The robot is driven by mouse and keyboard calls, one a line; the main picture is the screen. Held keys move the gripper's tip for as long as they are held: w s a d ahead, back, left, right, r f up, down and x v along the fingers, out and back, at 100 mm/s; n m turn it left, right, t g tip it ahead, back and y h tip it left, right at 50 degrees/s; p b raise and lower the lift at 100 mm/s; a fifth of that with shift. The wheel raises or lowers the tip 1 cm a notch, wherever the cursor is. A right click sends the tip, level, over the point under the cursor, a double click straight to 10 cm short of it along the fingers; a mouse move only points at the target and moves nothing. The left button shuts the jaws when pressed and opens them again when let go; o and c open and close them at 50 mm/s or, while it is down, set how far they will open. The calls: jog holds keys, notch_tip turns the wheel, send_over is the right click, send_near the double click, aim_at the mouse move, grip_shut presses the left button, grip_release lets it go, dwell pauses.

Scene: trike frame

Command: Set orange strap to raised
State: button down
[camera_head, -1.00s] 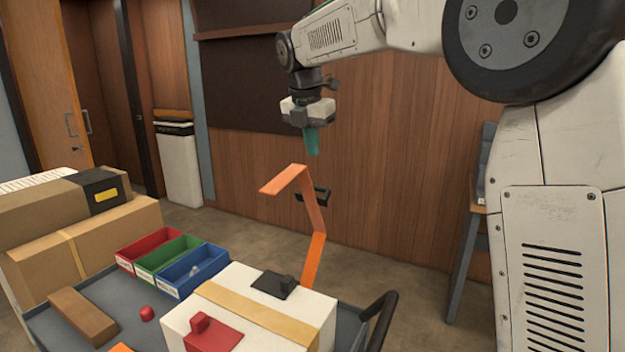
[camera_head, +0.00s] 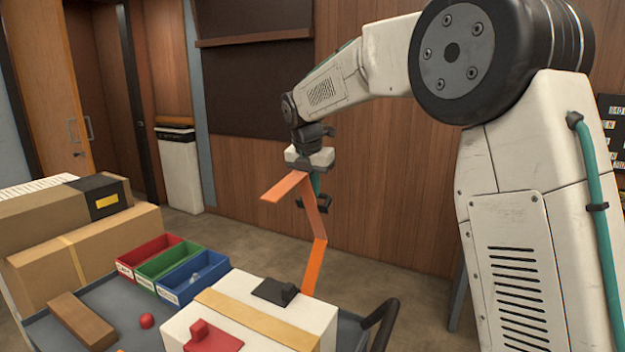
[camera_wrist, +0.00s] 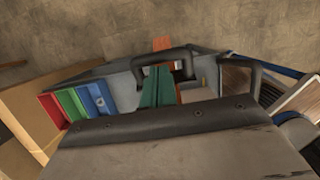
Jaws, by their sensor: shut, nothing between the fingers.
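The orange strap (camera_head: 316,235) rises behind the white box in the head view. It has a bend partway up, and its top section (camera_head: 284,187) folds over toward the left. My gripper (camera_head: 316,186) points down beside the upper strap, with teal fingers shut and empty. The strap partly covers the fingers, so I cannot tell whether they touch. In the wrist view my teal fingers (camera_wrist: 157,88) are together, and a piece of orange strap (camera_wrist: 162,43) shows just beyond them.
A dark bracket (camera_head: 314,203) sits by the strap. The white box (camera_head: 262,303) bears a black and a red fitting. Red, green and blue bins (camera_head: 193,275) and cardboard boxes (camera_head: 88,240) stand left on the cart. A black handle (camera_head: 384,318) is at right.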

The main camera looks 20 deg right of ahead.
jog(key=w+d+f+g+y, duration=0.2)
jog(key=w+d, duration=0.2)
jog(key=shift+w+d+g+y, duration=0.3)
jog(key=shift+d+g, duration=0.05)
jog(key=shift+g, duration=0.05)
jog(key=shift+f, duration=0.1)
dwell(0.3)
